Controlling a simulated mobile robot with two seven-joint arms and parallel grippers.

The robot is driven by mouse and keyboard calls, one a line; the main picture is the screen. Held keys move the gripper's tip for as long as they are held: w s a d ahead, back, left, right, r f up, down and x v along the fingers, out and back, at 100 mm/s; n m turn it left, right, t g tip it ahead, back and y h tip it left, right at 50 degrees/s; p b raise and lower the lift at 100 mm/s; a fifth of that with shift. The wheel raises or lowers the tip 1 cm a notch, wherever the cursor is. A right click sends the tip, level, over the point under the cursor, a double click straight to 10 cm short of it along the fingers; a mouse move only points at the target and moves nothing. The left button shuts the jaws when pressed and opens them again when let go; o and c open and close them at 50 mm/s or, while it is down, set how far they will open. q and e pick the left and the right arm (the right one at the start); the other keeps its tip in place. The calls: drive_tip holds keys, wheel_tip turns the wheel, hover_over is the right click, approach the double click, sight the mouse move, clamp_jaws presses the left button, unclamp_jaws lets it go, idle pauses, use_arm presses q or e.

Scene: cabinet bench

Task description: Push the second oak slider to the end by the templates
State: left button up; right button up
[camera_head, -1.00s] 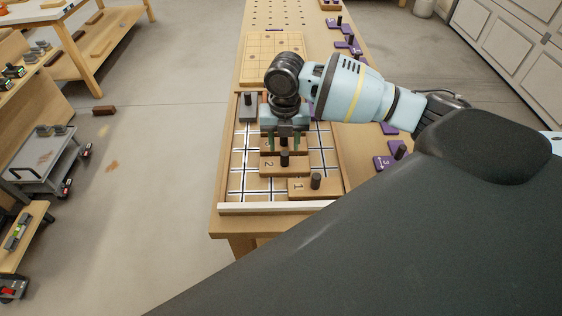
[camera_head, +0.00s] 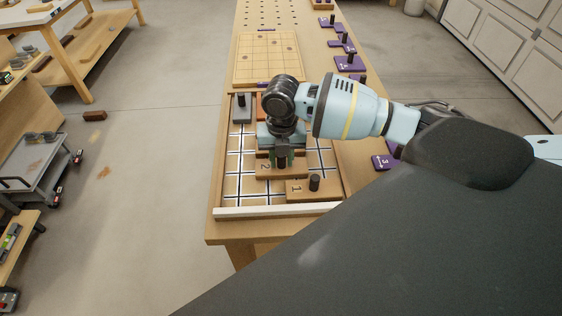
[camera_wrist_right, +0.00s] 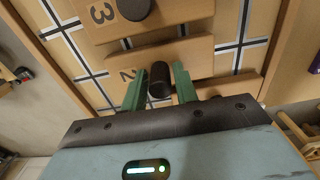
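The second oak slider (camera_head: 283,172), marked 2, lies on the white-lined grid board (camera_head: 236,165), above the slider marked 1 (camera_head: 300,192). My right gripper (camera_head: 278,163) is over it from above. In the right wrist view the slider's dark peg (camera_wrist_right: 159,80) stands between the green fingers of this gripper (camera_wrist_right: 159,88), with narrow gaps at the sides, so it looks open around the peg. The slider marked 3 (camera_wrist_right: 110,30) shows beside it in the wrist view; my gripper mostly hides it in the head view. My left gripper is out of view.
A grey block with a dark peg (camera_head: 242,108) sits at the board's far left. Purple pieces with pegs (camera_head: 350,63) line the bench's right side. A light rail (camera_head: 275,210) closes the near edge. A plain gridded board (camera_head: 268,57) lies beyond.

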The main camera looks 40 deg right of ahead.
drive_tip(key=c, duration=0.4)
drive_tip(key=shift+s+d+p, duration=0.2)
drive_tip(key=shift+s+d, duration=0.15)
drive_tip(key=shift+d, duration=0.25)
drive_tip(key=shift+s+d+p, duration=0.2)
drive_tip(key=shift+s+d, duration=0.15)
drive_tip(key=shift+d, duration=0.25)
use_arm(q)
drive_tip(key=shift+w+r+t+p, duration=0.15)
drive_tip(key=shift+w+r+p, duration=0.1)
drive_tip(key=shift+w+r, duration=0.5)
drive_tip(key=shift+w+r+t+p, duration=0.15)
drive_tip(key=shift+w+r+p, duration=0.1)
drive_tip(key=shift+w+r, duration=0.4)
use_arm(e)
drive_tip(key=shift+s+d, duration=0.65)
drive_tip(key=shift+d, duration=0.35)
drive_tip(key=shift+s+d, duration=0.65)
drive_tip(key=shift+d, duration=0.35)
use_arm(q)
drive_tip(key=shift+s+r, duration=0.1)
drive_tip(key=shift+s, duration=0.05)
use_arm(e)
drive_tip(key=o, duration=0.8)
drive_tip(key=shift+c, duration=0.2)
